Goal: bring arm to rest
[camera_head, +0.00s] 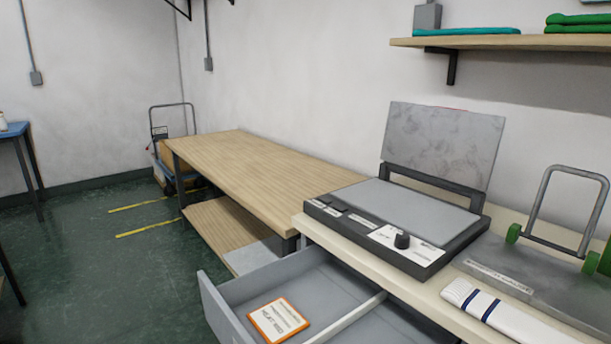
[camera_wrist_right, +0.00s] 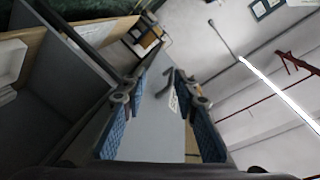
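No gripper and no part of either arm shows in the head view. My right gripper (camera_wrist_right: 163,112) shows in the right wrist view, its two blue-padded fingers apart. Nothing is held between them. A grey surface with a white label lies behind the gap; I cannot tell how far off it is. My left gripper is in neither view.
A grey drawer (camera_head: 214,304) stands open with an orange-edged card (camera_head: 278,321) inside. Above it, a press with its lid raised (camera_head: 441,150) and a white striped cloth (camera_head: 508,311) lie on the bench. A long wooden table (camera_head: 255,172) stands beyond, with open floor (camera_head: 110,265) to the left.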

